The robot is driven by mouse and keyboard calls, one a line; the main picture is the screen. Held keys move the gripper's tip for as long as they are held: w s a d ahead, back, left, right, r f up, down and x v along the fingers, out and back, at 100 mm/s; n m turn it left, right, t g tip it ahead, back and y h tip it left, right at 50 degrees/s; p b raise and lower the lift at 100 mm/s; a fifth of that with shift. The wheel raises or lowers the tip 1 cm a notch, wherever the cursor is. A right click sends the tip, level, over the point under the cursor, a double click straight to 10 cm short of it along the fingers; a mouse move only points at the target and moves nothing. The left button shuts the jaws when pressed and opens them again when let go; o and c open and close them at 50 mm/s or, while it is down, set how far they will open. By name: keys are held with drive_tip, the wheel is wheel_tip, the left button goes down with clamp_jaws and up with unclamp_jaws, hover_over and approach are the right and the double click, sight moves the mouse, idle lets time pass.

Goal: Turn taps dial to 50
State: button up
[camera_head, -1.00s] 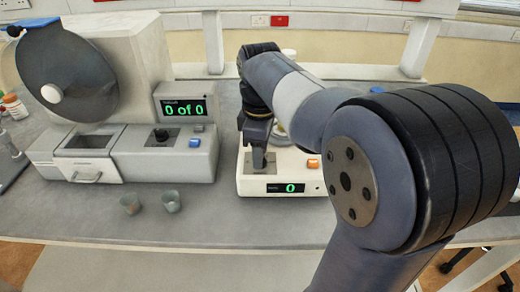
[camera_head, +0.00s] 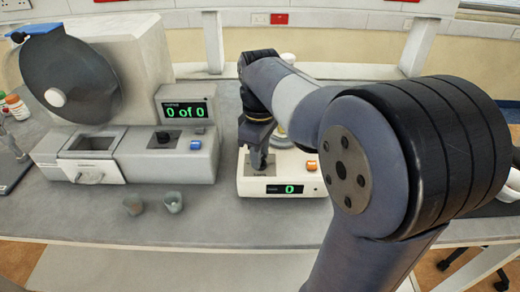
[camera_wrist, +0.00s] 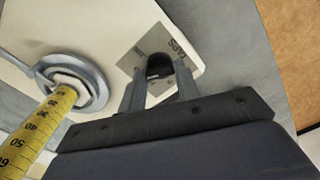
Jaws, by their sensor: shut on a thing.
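The taps dial (camera_wrist: 158,72) is a small dark knob on a grey plate labelled TAPS, on top of a white machine (camera_head: 303,187). My gripper (camera_wrist: 160,88) is shut on the dial, with one finger on each side of it in the wrist view. In the head view my gripper (camera_head: 262,161) points down at the left part of the machine's top and hides the dial. The machine's front display (camera_head: 287,189) shows a green 0. The dial's exact angle cannot be read.
A yellow graduated cylinder (camera_wrist: 48,122) stands in a grey ring beside the dial. An orange button (camera_head: 311,165) is on the machine's right. Left stands another machine (camera_head: 140,158) with a display reading "0 of 0". Two small cups (camera_head: 173,202) sit on the bench in front.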

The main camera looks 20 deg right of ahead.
drive_tip(key=o, duration=1)
wheel_tip(320, 180, up, 11)
drive_tip(key=shift+f+p, duration=0.1)
drive_tip(key=shift+p, duration=0.5)
wheel_tip(320, 180, down, 11)
drive_tip(key=shift+f+b, duration=0.1)
drive_tip(key=shift+b, duration=0.6)
drive_tip(key=shift+n+b, duration=0.3)
drive_tip(key=shift+n, duration=0.1)
